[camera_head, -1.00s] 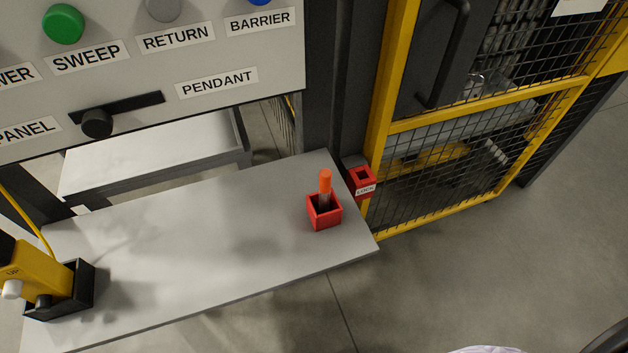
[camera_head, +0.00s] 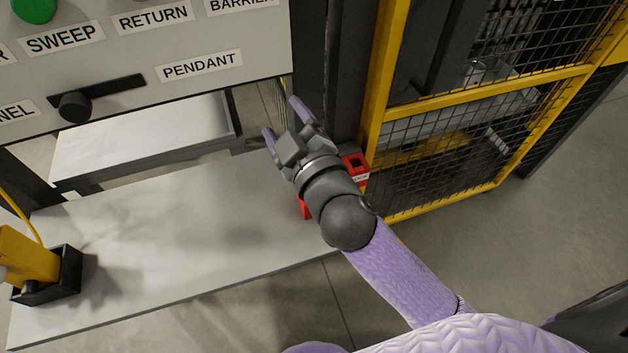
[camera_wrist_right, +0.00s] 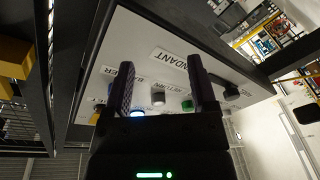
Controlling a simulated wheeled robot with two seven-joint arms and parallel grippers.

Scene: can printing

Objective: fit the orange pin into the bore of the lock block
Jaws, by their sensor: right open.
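My right gripper (camera_head: 283,118) is open and empty in the head view, above the far part of the shelf, with its fingers pointing up toward the panel. In the right wrist view its two fingers (camera_wrist_right: 160,92) stand apart in front of the panel. The red lock block (camera_head: 357,163) is fixed by the yellow fence post, just right of my wrist, its dark square bore facing up. A red holder (camera_head: 305,208) on the shelf is mostly hidden behind my wrist. The orange pin is hidden in this view. My left gripper is not in view.
The grey shelf (camera_head: 170,250) is mostly clear. A yellow pendant (camera_head: 28,255) sits in a black holder at left. The control panel (camera_head: 200,40) with buttons and labels hangs above. A yellow mesh fence (camera_head: 440,150) stands to the right.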

